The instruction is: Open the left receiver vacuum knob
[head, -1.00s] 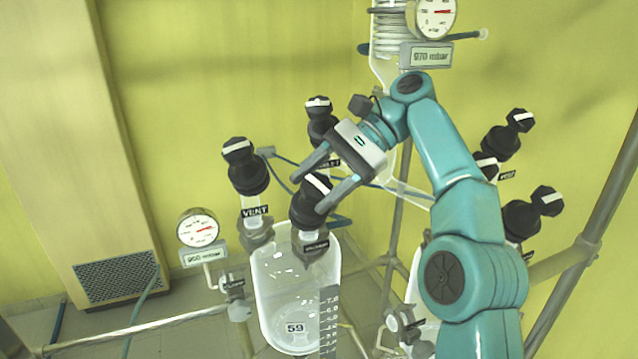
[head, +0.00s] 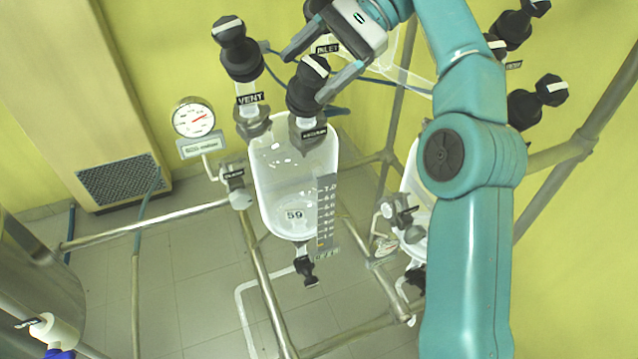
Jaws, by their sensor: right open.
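The left receiver (head: 285,190) is a clear glass vessel marked 59, with a volume scale. The vacuum knob (head: 306,98) is black with a white bar on its cap and stands at the receiver's top right. Its small label (head: 315,133) is hard to read. My right gripper (head: 305,76) is open, with one finger on each side of the knob's cap in the picture. I cannot tell whether the fingers touch it. My left gripper is not in view.
The vent knob (head: 238,55) stands just left of the vacuum knob. The inlet label (head: 327,48) shows behind my right gripper. A pressure gauge (head: 193,118) is at the left. More black knobs (head: 538,100) are at the right. Metal frame tubes (head: 150,224) surround the receiver.

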